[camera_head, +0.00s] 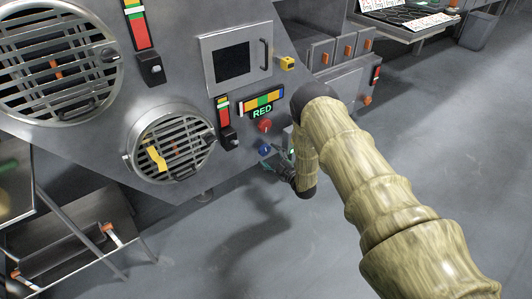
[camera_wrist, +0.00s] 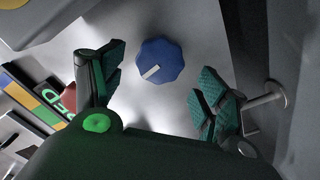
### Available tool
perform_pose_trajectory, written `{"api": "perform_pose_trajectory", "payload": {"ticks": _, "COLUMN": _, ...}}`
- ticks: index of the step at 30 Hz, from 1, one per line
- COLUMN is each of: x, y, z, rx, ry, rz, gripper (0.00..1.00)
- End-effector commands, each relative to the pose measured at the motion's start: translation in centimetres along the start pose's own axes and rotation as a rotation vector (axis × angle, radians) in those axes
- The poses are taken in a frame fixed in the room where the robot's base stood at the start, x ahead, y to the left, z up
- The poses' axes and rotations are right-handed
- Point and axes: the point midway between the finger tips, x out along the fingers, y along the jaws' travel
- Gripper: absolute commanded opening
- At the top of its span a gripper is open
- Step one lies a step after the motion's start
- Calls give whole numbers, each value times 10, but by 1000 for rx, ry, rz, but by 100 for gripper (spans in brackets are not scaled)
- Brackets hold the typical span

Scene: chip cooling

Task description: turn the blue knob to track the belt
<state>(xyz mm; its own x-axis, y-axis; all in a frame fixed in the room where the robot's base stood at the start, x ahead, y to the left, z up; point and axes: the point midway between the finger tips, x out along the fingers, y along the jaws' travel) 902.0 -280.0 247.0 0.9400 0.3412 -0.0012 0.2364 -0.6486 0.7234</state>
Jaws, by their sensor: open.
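The blue knob (camera_wrist: 160,61) is faceted, with a white pointer line, on the grey machine panel. In the wrist view it sits ahead of my gripper (camera_wrist: 155,90), between and beyond the two green-padded fingers. The fingers are apart and nothing is between their pads. I cannot tell how far the pads are from the knob. In the head view the blue knob (camera_head: 264,149) is small, below the red knob (camera_head: 265,125). My gripper (camera_head: 277,164) is just right of and below it there, partly hidden by my arm.
A round slatted vent (camera_head: 172,143) with a yellow strip is to the left. A metal post (camera_wrist: 265,100) stands near the right finger in the wrist view. Open floor lies below.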

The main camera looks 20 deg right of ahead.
Motion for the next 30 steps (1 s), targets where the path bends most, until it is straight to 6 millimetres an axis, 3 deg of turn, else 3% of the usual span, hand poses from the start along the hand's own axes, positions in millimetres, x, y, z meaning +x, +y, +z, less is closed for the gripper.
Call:
{"api": "perform_pose_trajectory", "payload": {"ticks": 6, "x": -40, "y": 1, "z": 0, "rx": 0, "ry": -1, "rz": 0, "gripper": 74}}
{"api": "perform_pose_trajectory", "payload": {"ticks": 12, "x": -66, "y": 0, "z": 0, "rx": 0, "ry": -1, "rz": -1, "gripper": 74}}
{"api": "perform_pose_trajectory", "payload": {"ticks": 18, "x": -75, "y": 0, "z": 0, "rx": -1, "ry": 0, "rz": 0, "gripper": 74}}
{"api": "perform_pose_trajectory", "payload": {"ticks": 30, "x": -76, "y": 0, "z": 0, "rx": -1, "ry": 0, "rz": 0, "gripper": 74}}
